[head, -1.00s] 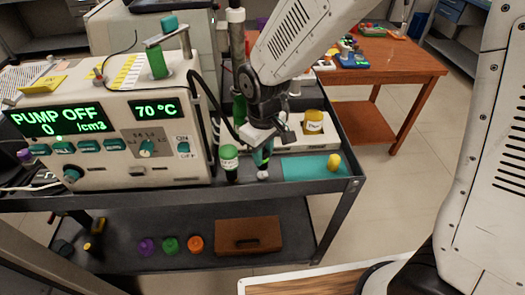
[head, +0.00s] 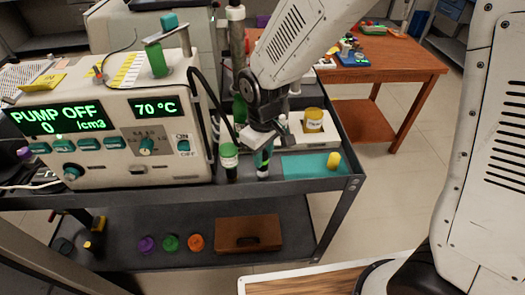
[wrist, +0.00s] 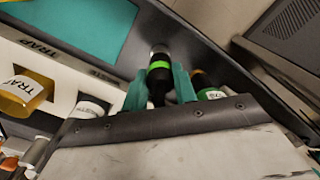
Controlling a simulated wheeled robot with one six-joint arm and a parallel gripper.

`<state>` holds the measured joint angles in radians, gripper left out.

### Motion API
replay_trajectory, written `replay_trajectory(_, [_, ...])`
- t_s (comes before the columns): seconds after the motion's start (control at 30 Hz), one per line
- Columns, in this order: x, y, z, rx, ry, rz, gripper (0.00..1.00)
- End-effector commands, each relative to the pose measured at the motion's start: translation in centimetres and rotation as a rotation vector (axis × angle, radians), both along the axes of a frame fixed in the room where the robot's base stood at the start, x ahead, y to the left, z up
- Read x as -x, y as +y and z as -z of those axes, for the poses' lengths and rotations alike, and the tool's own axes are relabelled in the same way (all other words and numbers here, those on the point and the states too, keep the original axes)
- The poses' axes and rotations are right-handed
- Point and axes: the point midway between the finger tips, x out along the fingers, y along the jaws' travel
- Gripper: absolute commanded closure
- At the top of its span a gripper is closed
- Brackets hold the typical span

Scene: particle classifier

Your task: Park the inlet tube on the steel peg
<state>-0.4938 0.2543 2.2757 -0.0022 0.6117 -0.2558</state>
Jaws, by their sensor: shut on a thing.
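My gripper (head: 264,157) points down over the cart's top shelf, just right of a green-capped bottle (head: 229,162). Its teal fingers (wrist: 158,88) are shut on a black cylindrical piece with a bright green band (wrist: 159,66), which looks like the inlet tube's end. A grey, metal-looking part shows at its far end in the wrist view; I cannot tell whether it is the steel peg or part of the tube. In the head view the piece stands about upright, its foot close to the shelf. A black hose (head: 212,108) runs from the machine towards my gripper.
The machine (head: 105,165) with "PUMP OFF" and "70 °C" displays stands left. A yellow-brown TRAP jar (head: 313,121) sits in a white holder behind right. A teal mat (head: 305,168) with a small yellow object (head: 334,161) lies right. The cart's front rim (head: 290,186) is close.

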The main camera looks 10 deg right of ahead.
Motion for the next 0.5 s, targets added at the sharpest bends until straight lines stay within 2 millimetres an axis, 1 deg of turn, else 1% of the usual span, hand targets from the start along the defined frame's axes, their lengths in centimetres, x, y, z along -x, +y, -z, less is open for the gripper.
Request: replay_trajectory(0.5, [0.0,0.0,1.3,0.001,0.001,0.000,0.95])
